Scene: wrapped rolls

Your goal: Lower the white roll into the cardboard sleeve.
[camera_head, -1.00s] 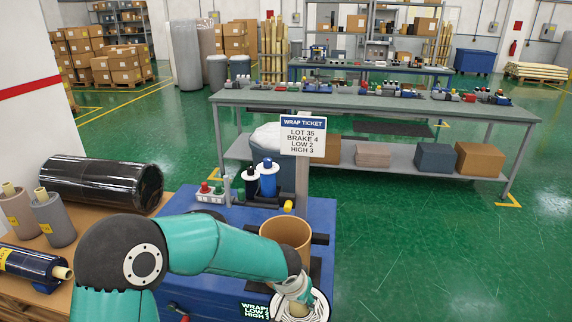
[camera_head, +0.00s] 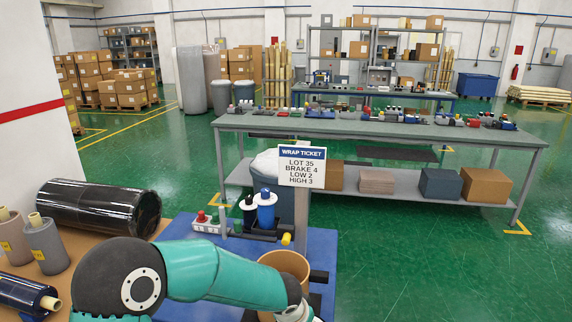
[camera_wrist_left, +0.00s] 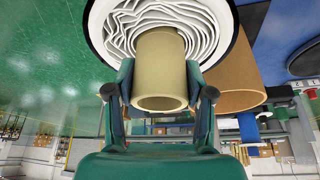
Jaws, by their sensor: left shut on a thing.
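The white roll (camera_wrist_left: 118,28) shows in the left wrist view as crinkled white layers with a dark outer edge around a tan core tube (camera_wrist_left: 160,72). My left gripper (camera_wrist_left: 160,98) is shut on the core, one finger on each side. The brown cardboard sleeve (camera_head: 284,262) stands open-topped on the blue machine top in the head view, just beyond my left wrist. In the left wrist view the sleeve (camera_wrist_left: 238,75) is right beside the roll; I cannot tell if they touch. In the head view the roll lies mostly below the picture edge. My right gripper is not in view.
A ticket sign (camera_head: 302,166) on a post rises behind the sleeve. Black and blue spools (camera_head: 265,208) and a button box (camera_head: 206,222) stand left of it. Green floor is clear at right.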

